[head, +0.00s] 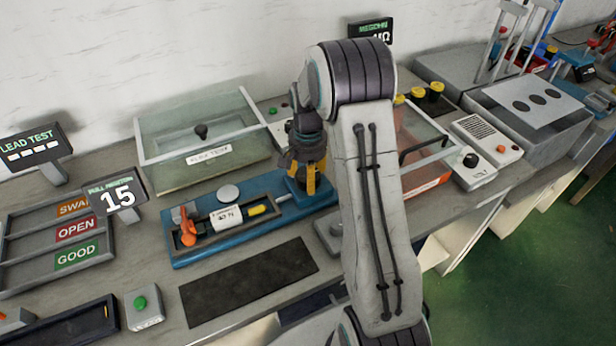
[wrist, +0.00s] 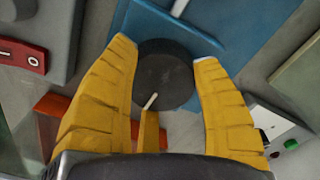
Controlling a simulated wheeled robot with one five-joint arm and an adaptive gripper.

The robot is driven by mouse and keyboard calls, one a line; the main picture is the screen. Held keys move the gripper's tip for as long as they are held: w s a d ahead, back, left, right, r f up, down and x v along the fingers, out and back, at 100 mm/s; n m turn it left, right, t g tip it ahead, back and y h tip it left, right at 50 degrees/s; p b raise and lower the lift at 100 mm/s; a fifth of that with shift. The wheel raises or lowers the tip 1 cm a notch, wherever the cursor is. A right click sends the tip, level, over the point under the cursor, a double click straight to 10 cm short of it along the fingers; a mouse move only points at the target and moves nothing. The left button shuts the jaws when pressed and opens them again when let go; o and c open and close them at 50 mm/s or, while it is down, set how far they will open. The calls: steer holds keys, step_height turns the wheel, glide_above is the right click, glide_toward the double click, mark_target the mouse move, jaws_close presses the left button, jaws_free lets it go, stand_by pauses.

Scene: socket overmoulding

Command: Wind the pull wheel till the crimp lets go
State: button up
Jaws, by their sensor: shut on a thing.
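The pull tester is a long blue base (head: 185,252) on the bench. At its left end are an orange clamp (head: 187,230), a white label plate reading about 40 N (head: 227,216) and a yellow piece (head: 257,210). A rod runs right towards my gripper (head: 308,178). In the wrist view the dark round pull wheel (wrist: 165,78) sits between the yellow fingers of my gripper (wrist: 167,62), which are shut on its sides. A pale mark shows near its lower edge. In the head view my gripper hides the wheel. The pull display (head: 117,195) reads 15.
A clear-lidded box (head: 200,130) stands behind the tester. A dark mat (head: 248,282) lies in front of it. A tray with SWAP, OPEN and GOOD labels (head: 40,282) and a green button box (head: 143,306) are at the left. A grey meter (head: 487,140) is at the right.

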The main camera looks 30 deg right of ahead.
steer(key=shift+s+f+m, duration=0.15)
steer(key=shift+m, duration=1.35)
steer(key=o, duration=1.3)
steer(key=shift+c, duration=0.2)
step_height(320, 180, up, 12)
